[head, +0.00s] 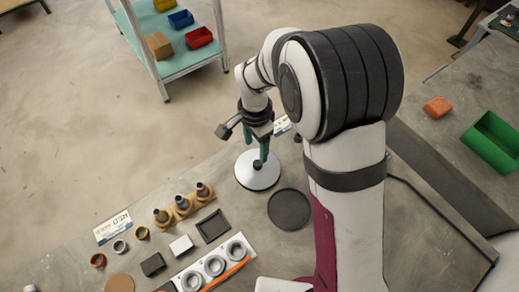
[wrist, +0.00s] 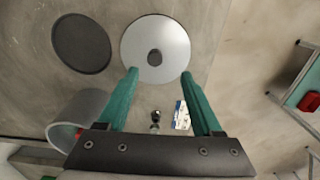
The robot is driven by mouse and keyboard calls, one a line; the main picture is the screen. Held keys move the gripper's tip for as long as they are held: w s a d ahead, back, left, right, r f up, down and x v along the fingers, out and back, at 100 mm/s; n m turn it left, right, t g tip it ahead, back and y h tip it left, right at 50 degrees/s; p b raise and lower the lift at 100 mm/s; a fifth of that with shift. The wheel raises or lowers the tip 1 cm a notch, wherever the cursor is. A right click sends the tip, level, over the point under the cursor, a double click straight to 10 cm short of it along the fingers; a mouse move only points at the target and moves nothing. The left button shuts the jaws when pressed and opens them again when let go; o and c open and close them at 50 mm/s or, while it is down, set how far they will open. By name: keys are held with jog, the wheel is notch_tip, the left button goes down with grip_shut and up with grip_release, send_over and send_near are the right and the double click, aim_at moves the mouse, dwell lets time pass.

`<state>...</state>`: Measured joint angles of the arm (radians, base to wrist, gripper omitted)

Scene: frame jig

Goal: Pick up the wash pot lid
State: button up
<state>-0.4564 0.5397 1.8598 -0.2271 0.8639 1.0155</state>
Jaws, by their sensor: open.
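The wash pot lid is most likely the round light-grey disc (head: 246,178) with a dark knob at its centre. It lies near the table's far edge in the head view, and it also shows at the top of the wrist view (wrist: 174,44). My gripper (head: 263,155) is above the lid, close to the knob (head: 257,165). In the wrist view its two green fingers (wrist: 159,74) are apart with nothing between them. The knob (wrist: 155,57) shows just beyond the fingertips, roughly centred between them. Whether a finger touches the lid I cannot tell.
A dark round disc (head: 289,210) lies flat beside the lid. A grey cylinder (wrist: 78,116) stands near the left finger in the wrist view. A wooden rack with several bottles (head: 183,207), a black square tray (head: 213,226) and a holder with grey rings (head: 215,265) sit nearer the front.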

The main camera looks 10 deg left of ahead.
aim_at(257, 163)
jog(key=f, duration=0.6)
jog(key=shift+s+d+f, duration=0.1)
jog(key=shift+s+d, duration=0.1)
jog(key=shift+s, duration=0.15)
grip_shut()
